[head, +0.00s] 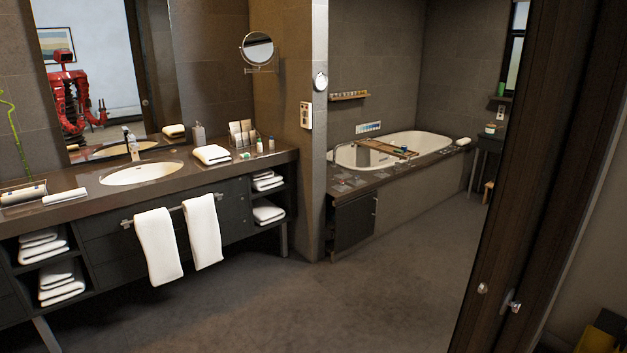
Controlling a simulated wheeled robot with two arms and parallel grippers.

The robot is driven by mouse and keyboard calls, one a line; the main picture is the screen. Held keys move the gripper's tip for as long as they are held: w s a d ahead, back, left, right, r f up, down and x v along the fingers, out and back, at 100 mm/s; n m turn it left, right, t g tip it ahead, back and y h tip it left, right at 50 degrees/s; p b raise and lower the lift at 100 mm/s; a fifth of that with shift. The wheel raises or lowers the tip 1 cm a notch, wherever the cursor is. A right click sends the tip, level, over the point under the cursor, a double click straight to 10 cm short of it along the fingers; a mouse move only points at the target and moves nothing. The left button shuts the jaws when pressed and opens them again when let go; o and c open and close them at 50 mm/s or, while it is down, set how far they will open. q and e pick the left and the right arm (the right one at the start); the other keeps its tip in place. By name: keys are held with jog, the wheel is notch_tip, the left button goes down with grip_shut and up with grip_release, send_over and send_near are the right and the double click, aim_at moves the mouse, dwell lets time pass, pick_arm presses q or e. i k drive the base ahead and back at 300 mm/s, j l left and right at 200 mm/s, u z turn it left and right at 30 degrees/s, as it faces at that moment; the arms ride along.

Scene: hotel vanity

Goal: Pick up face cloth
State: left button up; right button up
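A folded white cloth (212,154) lies on the vanity counter, right of the sink; it may be the face cloth. A smaller rolled or folded white cloth (65,196) lies on the counter left of the sink. Two white towels (157,245) hang side by side from the bar on the vanity front. I cannot tell for certain which cloth is the face cloth. Neither of my grippers shows directly; a red robot appears only as a reflection in the mirror (95,70), too small to read its grippers.
The vanity (105,222) has an oval sink (141,173), small bottles, and open shelves of folded towels (60,280). A bathtub (420,141) stands at the back right. A dark door frame (545,180) is close at right. The floor (330,310) ahead is clear.

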aim_at(57, 198)
jog(key=i, duration=0.55)
jog(key=i+u, duration=0.15)
jog(key=i, duration=0.4)
jog(key=i+l, duration=0.15)
jog(key=i, duration=0.35)
jog(key=i+l+u, duration=0.15)
jog(key=i, duration=0.4)
jog(key=i+l, duration=0.1)
jog(key=i, duration=0.45)
jog(key=i+l+u, duration=0.15)
jog(key=i+u, duration=0.15)
jog(key=i, duration=0.15)
jog(key=i+l+u, duration=0.25)
jog(key=i, duration=0.15)
jog(key=u, duration=1.75)
